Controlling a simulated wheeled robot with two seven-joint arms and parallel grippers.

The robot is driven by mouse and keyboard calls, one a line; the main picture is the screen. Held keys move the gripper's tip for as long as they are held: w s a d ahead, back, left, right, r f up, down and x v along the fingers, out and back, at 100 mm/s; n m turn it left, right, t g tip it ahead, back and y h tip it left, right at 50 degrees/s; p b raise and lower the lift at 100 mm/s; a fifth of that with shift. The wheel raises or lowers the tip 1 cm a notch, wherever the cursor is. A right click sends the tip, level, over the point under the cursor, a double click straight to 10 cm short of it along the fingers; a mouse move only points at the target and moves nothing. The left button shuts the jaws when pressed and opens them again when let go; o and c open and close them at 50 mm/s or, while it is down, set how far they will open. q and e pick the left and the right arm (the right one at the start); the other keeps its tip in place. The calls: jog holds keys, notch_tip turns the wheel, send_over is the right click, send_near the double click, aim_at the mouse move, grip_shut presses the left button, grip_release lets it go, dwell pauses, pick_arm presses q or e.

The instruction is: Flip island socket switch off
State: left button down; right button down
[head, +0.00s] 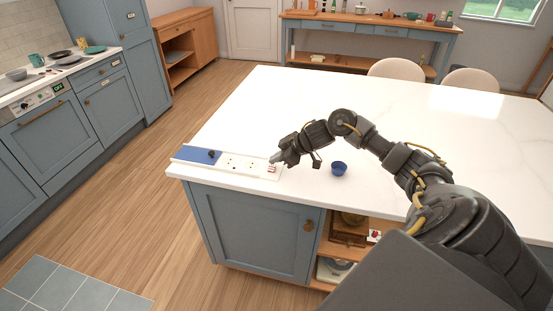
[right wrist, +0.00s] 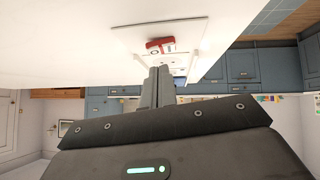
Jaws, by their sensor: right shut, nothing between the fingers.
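The island socket panel (head: 240,164) is a white strip with a blue left section, lying along the near left edge of the white island top. Its red switch (head: 272,168) is at the panel's right end, and it shows larger in the right wrist view (right wrist: 160,45). I cannot tell which way the switch is tipped. My right gripper (head: 275,158) is shut and empty, with its fingertips right by the switch. In the right wrist view the closed fingers (right wrist: 158,78) point at the switch; I cannot tell whether they touch it. My left gripper is not in view.
A small blue bowl (head: 339,168) stands on the island to the right of my gripper. A small dark object (head: 212,153) sits on the panel's blue section. Most of the island top (head: 300,100) behind is clear. Two chairs stand at its far side.

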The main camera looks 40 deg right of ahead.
jog(key=shift+d+f, duration=0.1)
jog(key=shift+f, duration=0.65)
jog(key=shift+f, duration=0.25)
jog(key=shift+s+a+p, duration=0.4)
jog(key=shift+a+p, duration=0.1)
jog(key=shift+p, duration=0.4)
jog(key=shift+s+a, duration=0.1)
jog(key=shift+a, duration=0.05)
